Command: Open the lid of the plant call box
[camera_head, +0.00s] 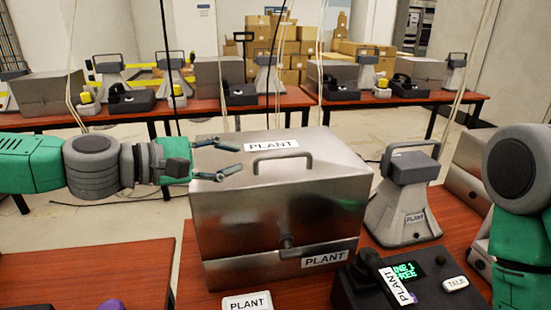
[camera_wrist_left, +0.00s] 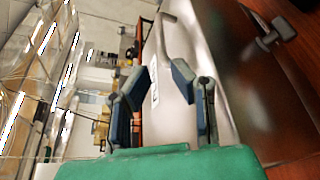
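The plant call box (camera_head: 275,210) is a large metal box on the red-brown table, with its lid closed. A bar handle (camera_head: 283,162) and a PLANT label (camera_head: 271,145) are on its top, and a latch handle (camera_head: 290,248) is low on its front. My left gripper (camera_head: 238,158) is open and empty at the box's top left edge, left of the top handle. In the left wrist view the box (camera_wrist_left: 215,60) shows between and right of the open fingers (camera_wrist_left: 165,100). My right arm (camera_head: 515,190) shows at the right edge; its gripper is out of the frame.
A grey PLANT device (camera_head: 408,195) stands right of the box. A dark phone base with a green screen (camera_head: 405,272) and a PLANT sign (camera_head: 248,302) are in front. Back tables (camera_head: 130,108) hold similar boxes and phones. Cables hang above.

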